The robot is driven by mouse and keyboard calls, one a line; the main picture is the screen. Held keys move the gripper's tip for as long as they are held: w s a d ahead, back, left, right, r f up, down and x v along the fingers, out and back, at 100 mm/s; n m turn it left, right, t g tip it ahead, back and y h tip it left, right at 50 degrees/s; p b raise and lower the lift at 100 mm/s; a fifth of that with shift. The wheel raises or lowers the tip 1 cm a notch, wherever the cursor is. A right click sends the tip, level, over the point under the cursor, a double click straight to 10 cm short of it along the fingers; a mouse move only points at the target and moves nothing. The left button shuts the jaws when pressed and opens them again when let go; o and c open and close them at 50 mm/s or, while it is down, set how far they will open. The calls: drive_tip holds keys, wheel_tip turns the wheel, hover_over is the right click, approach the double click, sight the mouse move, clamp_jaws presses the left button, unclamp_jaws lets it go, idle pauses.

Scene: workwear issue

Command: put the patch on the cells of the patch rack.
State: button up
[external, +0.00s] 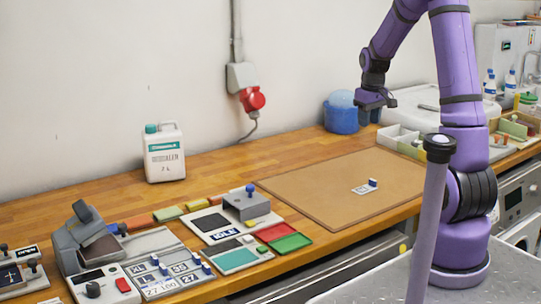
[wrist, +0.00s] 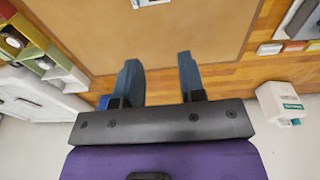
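The patch (external: 366,188) is a small white label with a blue knob. It lies on the brown mat (external: 310,190) on the bench. A white bit of what looks like the patch shows at the top edge of the wrist view (wrist: 148,3). The patch rack (external: 150,286) seems to be the grey panel at the front left, with cells holding labelled patches such as XL and 27, several with blue knobs.
A white canister (external: 164,152) stands by the wall. A blue container (external: 341,113) is behind my gripper. A grey press-like device (external: 85,245) stands left of the rack. Trays and a white sink (external: 415,103) are at the right. Most of the mat is clear.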

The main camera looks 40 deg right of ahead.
drive_tip(key=s+a+r+t, duration=0.1)
drive_tip(key=s+a+r, duration=0.45)
drive_tip(key=r, duration=0.25)
drive_tip(key=s+a+r+t, duration=0.1)
drive_tip(key=s+a+r, duration=0.1)
drive_tip(key=s+a, duration=0.2)
drive_tip(key=s+a+r+t, duration=0.1)
drive_tip(key=s+a+r, duration=0.2)
drive_tip(key=s, duration=0.6)
drive_tip(key=s+a+r+t, duration=0.1)
drive_tip(key=s+a+r, duration=0.2)
drive_tip(key=s, duration=0.4)
drive_tip(key=shift+s+a+r, duration=0.2)
drive_tip(key=shift+s+a, duration=0.1)
drive_tip(key=shift+a, duration=0.5)
drive_tip(key=shift+o, duration=0.5)
drive_tip(key=shift+s+f, duration=0.1)
drive_tip(key=shift+s, duration=0.25)
drive_tip(key=shift+w, duration=0.1)
